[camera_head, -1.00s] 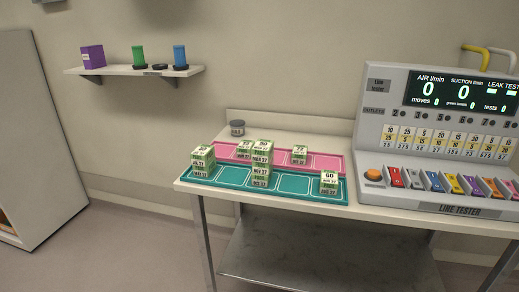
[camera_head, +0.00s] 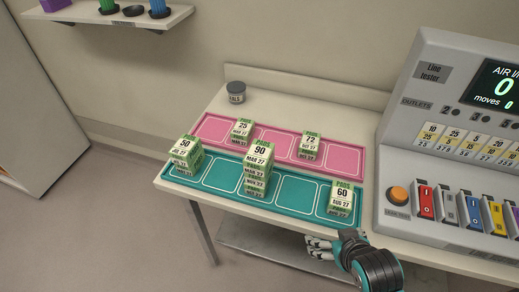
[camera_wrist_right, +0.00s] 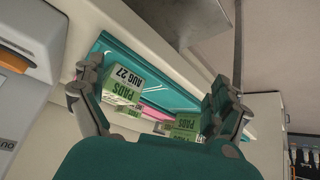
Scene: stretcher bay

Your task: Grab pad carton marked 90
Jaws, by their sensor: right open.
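The pad carton marked 90 (camera_head: 260,151) is a green and white box on top of a stack on the teal mat (camera_head: 300,190), in its middle, in the head view. Other cartons lie under it. My right gripper (camera_head: 322,246) is low at the table's front edge, in front of the carton marked 60 and apart from the 90 stack. In the right wrist view my right gripper (camera_wrist_right: 160,100) is open, its fingers spread, with green PADS cartons (camera_wrist_right: 125,82) beyond them. The 90 label cannot be read there. My left gripper is not in view.
Cartons marked 50 (camera_head: 186,150) and 60 (camera_head: 342,195) stand at the teal mat's ends. Cartons marked 25 (camera_head: 243,129) and 72 (camera_head: 309,143) are on the pink mat (camera_head: 275,140) behind. The line tester (camera_head: 435,130) stands at the right, a small jar (camera_head: 236,91) at the back.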

